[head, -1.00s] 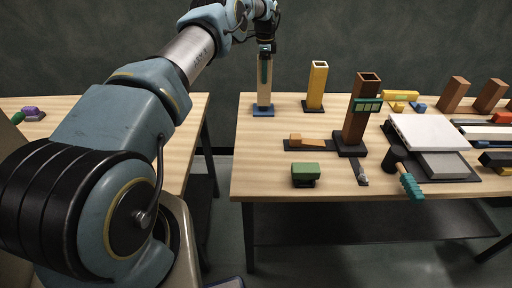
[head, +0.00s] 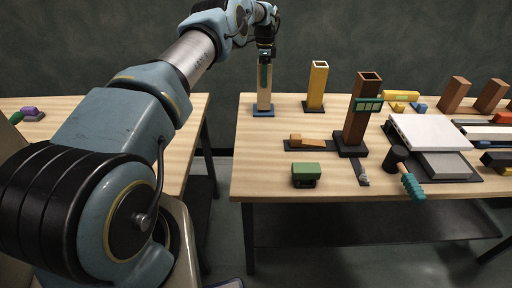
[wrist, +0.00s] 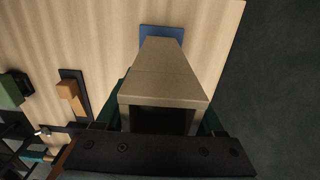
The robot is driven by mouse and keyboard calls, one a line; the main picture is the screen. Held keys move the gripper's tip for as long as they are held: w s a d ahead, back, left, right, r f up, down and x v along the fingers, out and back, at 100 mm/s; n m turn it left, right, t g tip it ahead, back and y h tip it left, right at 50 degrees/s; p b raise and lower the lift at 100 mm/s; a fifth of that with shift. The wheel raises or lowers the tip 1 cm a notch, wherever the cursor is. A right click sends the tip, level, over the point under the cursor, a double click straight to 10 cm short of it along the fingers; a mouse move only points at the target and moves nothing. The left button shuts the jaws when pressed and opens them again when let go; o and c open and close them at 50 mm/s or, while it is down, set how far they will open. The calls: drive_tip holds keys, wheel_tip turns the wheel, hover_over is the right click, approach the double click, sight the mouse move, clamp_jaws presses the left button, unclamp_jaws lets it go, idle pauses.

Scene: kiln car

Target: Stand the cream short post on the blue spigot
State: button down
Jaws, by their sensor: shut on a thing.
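The cream short post (head: 264,88) stands upright at the back left of the right-hand table, over the blue spigot (head: 263,113). The spigot's flat blue base shows at the post's foot; any peg is hidden. My gripper (head: 264,62) is above and around the upper part of the post, shut on it. In the wrist view the hollow cream post (wrist: 165,85) runs from between my jaws down to the blue base (wrist: 162,32). I cannot tell whether the post's foot is fully seated on the base.
A yellow post (head: 317,85) stands close to the right. A brown post (head: 357,115) with a green level stands nearer the front. A green block (head: 306,174) lies at the front edge. A mallet (head: 403,170) and white slab (head: 430,131) are farther right.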

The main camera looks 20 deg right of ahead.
drive_tip(key=shift+f+b, duration=0.35)
drive_tip(key=shift+f, duration=0.15)
idle(0.3)
drive_tip(key=shift+c, duration=1.4)
unclamp_jaws()
drive_tip(key=shift+o, duration=1.4)
drive_tip(key=shift+f, duration=0.15)
drive_tip(key=shift+r, duration=0.2)
drive_tip(key=shift+r+p, duration=1.55)
drive_tip(key=shift+r, duration=2.35)
